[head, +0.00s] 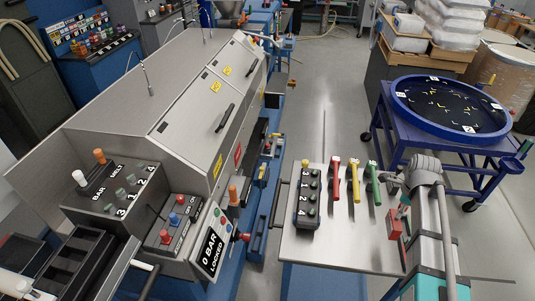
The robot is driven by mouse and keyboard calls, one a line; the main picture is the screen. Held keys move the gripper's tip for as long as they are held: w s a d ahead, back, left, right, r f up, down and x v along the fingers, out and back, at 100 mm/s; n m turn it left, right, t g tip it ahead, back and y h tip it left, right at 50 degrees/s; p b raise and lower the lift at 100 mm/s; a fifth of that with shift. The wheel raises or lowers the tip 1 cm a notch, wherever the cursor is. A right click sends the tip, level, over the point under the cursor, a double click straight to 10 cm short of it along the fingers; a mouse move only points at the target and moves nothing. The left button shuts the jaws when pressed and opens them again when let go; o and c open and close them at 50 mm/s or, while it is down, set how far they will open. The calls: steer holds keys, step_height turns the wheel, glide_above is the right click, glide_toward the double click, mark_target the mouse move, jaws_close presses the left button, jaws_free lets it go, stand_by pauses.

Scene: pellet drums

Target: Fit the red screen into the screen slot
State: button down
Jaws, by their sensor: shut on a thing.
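My gripper (398,187) hangs over the right part of the steel table (320,245), at the end of my arm coming up from the lower right. The jaws are small here and partly hidden by my wrist. A small red piece (395,224), which looks like the red screen, is right below the gripper, and the gripper is shut on it. I cannot tell whether its lower end touches the table. The screen slot cannot be made out for sure. The big grey machine (195,95) on its blue base stands to the left, apart from the gripper.
Red (336,178), yellow (354,180) and green (374,182) handled tools lie on the table beside a dark numbered block (308,198). A panel (211,240) reads "0 BAR LOCKED". A blue round tray (398,98) stands on a cart at right. The aisle floor is clear.

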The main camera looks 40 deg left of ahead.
mark_target(390, 228)
step_height(390, 228, down, 10)
steer(key=b, duration=1)
steer(key=shift+f, duration=0.2)
steer(key=shift+s, duration=0.2)
